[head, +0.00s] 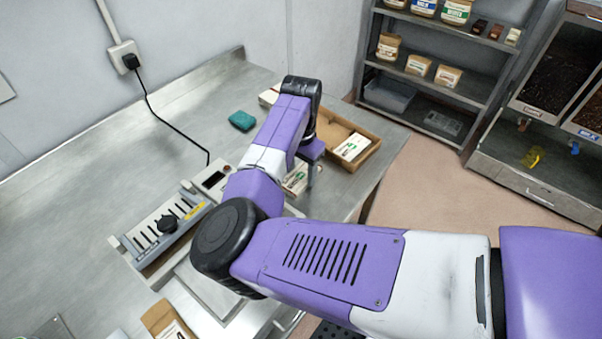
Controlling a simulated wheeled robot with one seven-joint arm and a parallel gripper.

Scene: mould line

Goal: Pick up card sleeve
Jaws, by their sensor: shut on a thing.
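A card sleeve (294,181), white and tan with green print, shows at the end of my arm, low over the steel bench, partly hidden behind my arm. My gripper (310,176) is shut on it; only part of the fingers shows. A similar white sleeve (353,147) lies in the open brown cardboard box (370,157) just right of my gripper. Whether the held sleeve touches the bench is unclear.
A grey slotted device (160,228) with a black knob stands left of my arm. A green sponge (242,120) lies behind. Another box (167,319) is at the front edge. Shelves (440,60) stand back right. The bench's left side (70,220) is mostly clear.

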